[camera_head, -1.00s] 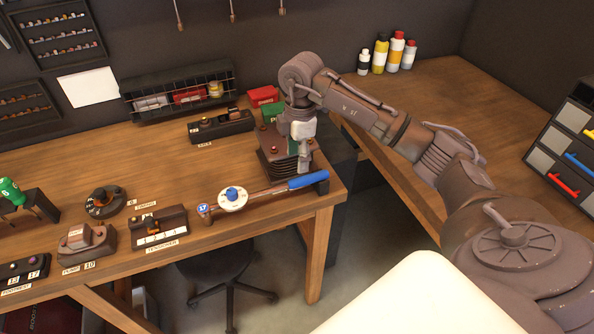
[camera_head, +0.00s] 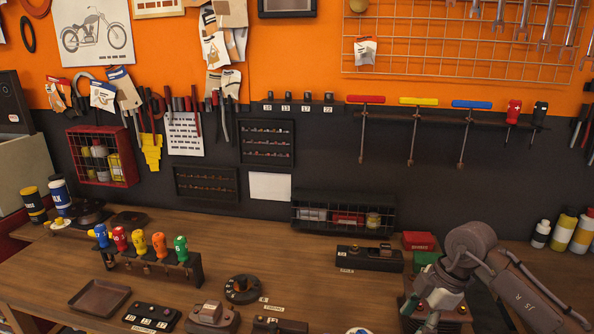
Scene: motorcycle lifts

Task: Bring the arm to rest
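My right arm comes in at the lower right of the head view. Its wrist bends over the workbench (camera_head: 190,262) and my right gripper (camera_head: 432,314) points down at a dark brown ribbed block (camera_head: 458,318). The fingertips are too small and partly hidden, so I cannot tell whether they are open or shut, or whether they touch the block. My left arm and gripper are not in view.
Near the wrist are a red box (camera_head: 418,241), a green box (camera_head: 425,259) and a dark holder (camera_head: 368,257). Bottles (camera_head: 562,231) stand at the right. A screwdriver rack (camera_head: 150,262) and a tray (camera_head: 99,297) are at the left.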

